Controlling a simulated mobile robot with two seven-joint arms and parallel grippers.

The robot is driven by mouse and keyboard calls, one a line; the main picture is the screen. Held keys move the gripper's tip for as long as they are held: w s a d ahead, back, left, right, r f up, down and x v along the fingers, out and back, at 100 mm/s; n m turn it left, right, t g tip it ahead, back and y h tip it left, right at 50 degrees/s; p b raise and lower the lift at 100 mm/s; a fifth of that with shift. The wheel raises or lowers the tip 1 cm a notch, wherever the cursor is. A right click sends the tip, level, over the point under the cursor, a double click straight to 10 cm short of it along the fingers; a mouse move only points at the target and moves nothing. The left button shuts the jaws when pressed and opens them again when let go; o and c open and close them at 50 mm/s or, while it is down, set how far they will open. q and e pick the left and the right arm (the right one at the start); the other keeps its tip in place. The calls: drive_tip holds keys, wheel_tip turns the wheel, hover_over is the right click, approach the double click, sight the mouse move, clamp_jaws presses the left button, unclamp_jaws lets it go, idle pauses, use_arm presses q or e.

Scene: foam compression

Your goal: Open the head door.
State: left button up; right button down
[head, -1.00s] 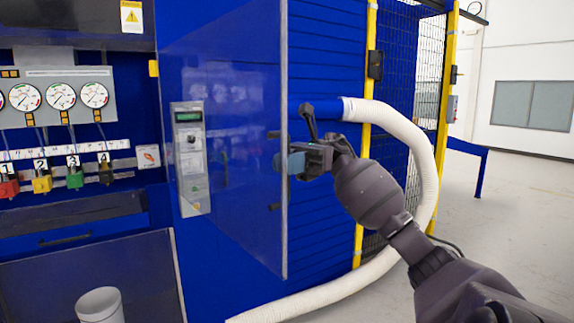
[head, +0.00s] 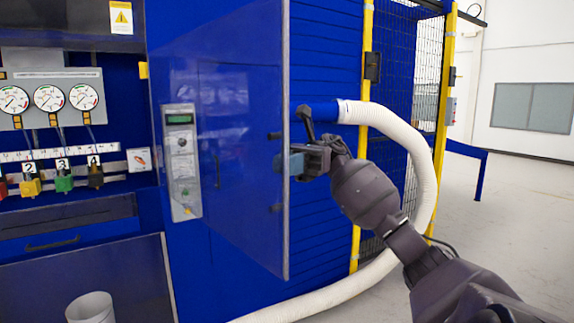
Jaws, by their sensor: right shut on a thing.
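The head door (head: 240,90) is a tall, glossy blue panel with a grey edge, in the middle of the head view. It appears to stand out at an angle from the blue machine front. Small dark fittings (head: 274,135) show near its free edge. My right gripper (head: 294,163) is at that edge, about mid-height, and is shut on the door's handle. The gripped part is mostly hidden by the fingers. My left gripper is not in view.
A control panel (head: 181,160) with a green display is beside the door. Gauges (head: 49,98) and coloured locks are at the left, above a white bin (head: 91,308). A white hose (head: 425,160) curves behind my right arm. Open floor (head: 520,210) lies at the right.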

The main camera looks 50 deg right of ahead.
drive_tip(key=c, duration=1.1)
unclamp_jaws()
drive_tip(key=shift+c, duration=0.2)
drive_tip(key=shift+d, duration=0.1)
drive_tip(key=d+b, duration=0.1)
drive_tip(key=d, duration=0.9)
drive_tip(key=shift+d, duration=0.35)
drive_tip(key=shift+s, duration=0.1)
